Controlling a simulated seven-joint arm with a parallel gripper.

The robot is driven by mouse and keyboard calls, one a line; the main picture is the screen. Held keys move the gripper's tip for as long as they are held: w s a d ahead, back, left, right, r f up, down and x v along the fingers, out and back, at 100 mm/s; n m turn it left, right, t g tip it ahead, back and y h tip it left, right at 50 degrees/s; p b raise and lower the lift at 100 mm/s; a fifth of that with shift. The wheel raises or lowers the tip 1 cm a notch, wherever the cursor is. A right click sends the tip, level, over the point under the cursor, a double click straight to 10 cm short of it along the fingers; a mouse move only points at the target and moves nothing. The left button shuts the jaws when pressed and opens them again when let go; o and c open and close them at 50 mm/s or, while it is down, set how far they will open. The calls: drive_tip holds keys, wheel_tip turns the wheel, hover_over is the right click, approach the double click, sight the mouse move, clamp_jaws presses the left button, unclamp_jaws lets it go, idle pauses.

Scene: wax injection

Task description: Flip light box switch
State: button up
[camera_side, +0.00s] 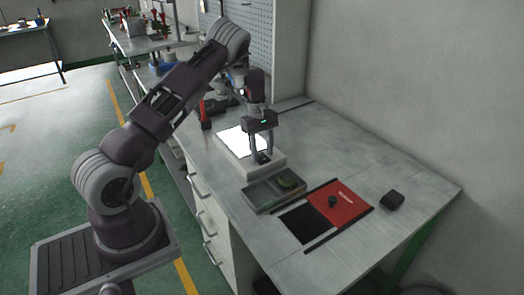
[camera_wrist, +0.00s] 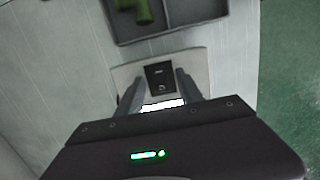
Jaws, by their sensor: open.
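The light box (camera_side: 276,165) is a pale block on the bench with a bright, lit white top panel (camera_side: 238,141). A small black switch plate (camera_side: 262,158) sits at its near end. In the wrist view the switch plate (camera_wrist: 160,77) lies ahead of and between the fingers, with a strip of the lit panel (camera_wrist: 163,105) below it. My gripper (camera_side: 261,153) is open and empty, pointing down over the switch end of the box. In the wrist view my gripper's fingers (camera_wrist: 158,84) stand apart on both sides of the switch. I cannot tell whether they touch the box.
A grey divided tray (camera_side: 262,194) with a green object (camera_side: 290,181) lies just in front of the light box. A red and black mat (camera_side: 338,201) with a small dark knob, and a black block (camera_side: 392,200), lie to the right. The bench behind the mat is clear.

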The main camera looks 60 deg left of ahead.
sight(260, 154)
drive_tip(key=r, duration=0.4)
drive_tip(key=a+r, duration=0.1)
drive_tip(key=r, duration=0.2)
